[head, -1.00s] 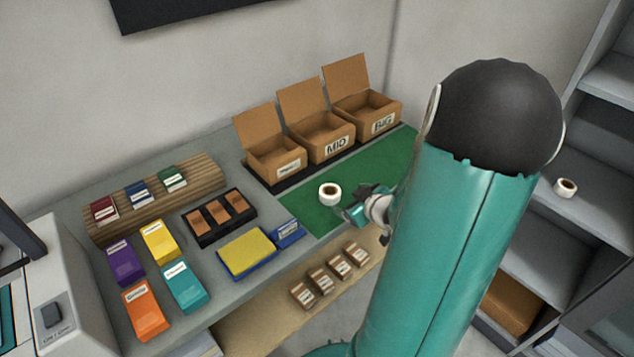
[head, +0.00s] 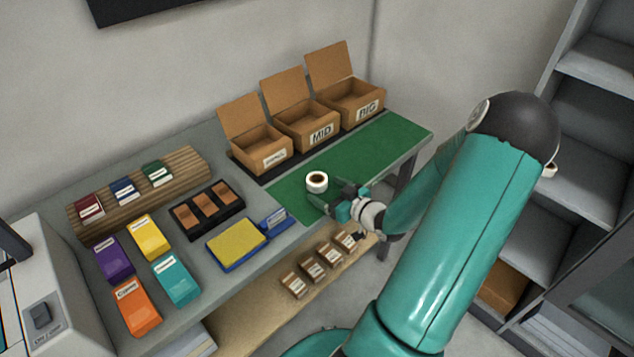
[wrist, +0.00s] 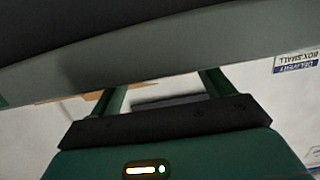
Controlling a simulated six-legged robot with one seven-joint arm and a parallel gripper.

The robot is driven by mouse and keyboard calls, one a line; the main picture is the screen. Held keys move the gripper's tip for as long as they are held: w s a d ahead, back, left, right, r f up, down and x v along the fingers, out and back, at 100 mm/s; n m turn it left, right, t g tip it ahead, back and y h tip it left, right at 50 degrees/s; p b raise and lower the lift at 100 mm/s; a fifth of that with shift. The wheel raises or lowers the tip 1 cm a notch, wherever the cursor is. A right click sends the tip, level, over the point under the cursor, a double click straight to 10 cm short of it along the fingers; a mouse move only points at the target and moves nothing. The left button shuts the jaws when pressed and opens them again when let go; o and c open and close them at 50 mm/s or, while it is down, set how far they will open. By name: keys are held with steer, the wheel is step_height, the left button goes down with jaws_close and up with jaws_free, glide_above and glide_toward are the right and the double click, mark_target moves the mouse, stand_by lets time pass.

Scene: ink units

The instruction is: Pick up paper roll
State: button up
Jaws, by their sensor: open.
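A white paper roll (head: 317,182) with a brown core lies on the green mat (head: 385,147) in the head view. My gripper (head: 328,195) is open and empty, just right of the roll and on its near side. Its fingers point toward the roll. I cannot tell whether a fingertip touches it. In the wrist view the two green fingers of my gripper (wrist: 163,88) stand apart. A large dark and grey shape fills the top there, and I cannot make out the roll. A second white roll (head: 550,171) on the shelf is mostly hidden behind my arm.
Three open cardboard boxes (head: 306,133) stand behind the mat. A yellow-topped blue pad (head: 237,243), a black tray (head: 207,210) and several coloured packs (head: 177,277) lie to the left. Small brown boxes (head: 321,268) sit on a lower shelf. The mat's right part is clear.

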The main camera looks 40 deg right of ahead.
mark_target(321, 184)
steer(key=w, duration=0.5)
steer(key=shift+w+d+f, duration=0.1)
steer(key=shift+w+f, duration=0.1)
steer(key=shift+w, duration=0.05)
steer(key=c, duration=1.1)
